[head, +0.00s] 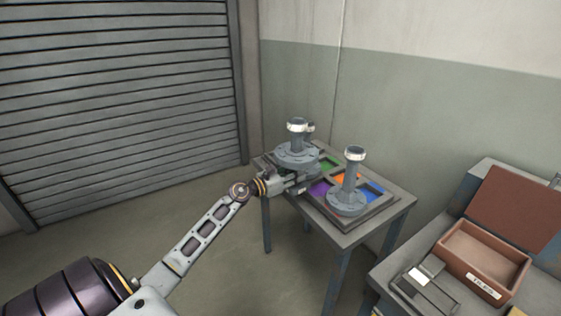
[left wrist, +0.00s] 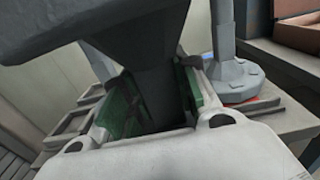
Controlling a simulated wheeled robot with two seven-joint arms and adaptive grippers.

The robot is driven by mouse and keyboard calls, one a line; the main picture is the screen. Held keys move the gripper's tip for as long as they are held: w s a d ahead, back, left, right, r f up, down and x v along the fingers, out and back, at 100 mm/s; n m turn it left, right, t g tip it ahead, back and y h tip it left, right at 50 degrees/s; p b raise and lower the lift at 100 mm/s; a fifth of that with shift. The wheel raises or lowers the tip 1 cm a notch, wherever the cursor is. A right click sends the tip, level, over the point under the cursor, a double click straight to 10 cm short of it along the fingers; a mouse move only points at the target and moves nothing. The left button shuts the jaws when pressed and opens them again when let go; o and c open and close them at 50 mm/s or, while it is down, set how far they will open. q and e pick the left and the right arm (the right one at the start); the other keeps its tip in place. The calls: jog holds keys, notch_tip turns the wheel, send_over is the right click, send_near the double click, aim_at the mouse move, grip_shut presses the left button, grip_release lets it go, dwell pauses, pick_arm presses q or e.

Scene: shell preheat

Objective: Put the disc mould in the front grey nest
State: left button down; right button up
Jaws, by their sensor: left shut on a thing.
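My left gripper (head: 299,179) is shut on a grey mould (head: 297,156) with a wide, flat round body and an upright post on top. The mould is at the far left part of the nest tray (head: 376,214) and appears held above it. In the left wrist view, its dark grey stem (left wrist: 155,85) sits between the green-padded fingers (left wrist: 155,100). A second grey round-based piece (head: 347,203) with a tall post stands at the tray's front; it also shows in the left wrist view (left wrist: 240,80). I cannot make out the front grey nest; pieces may hide it.
The tray shows green (head: 328,163), orange (head: 345,177), purple (head: 319,188) and blue (head: 372,193) nests. It lies on a small grey table (head: 398,211). A brown open box (head: 484,262) stands on a bench at the right. A wall is behind the table.

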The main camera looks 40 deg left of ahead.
pick_arm(q)
jog(key=s+d+f+n+t+y, duration=0.1)
jog(key=s+d+f+n+y, duration=0.3)
jog(key=s+d+f, duration=1.2)
jog(key=shift+d+f+y, duration=0.2)
jog(key=shift+d+y, duration=0.45)
jog(key=shift+y, duration=0.55)
jog(key=shift+f, duration=0.1)
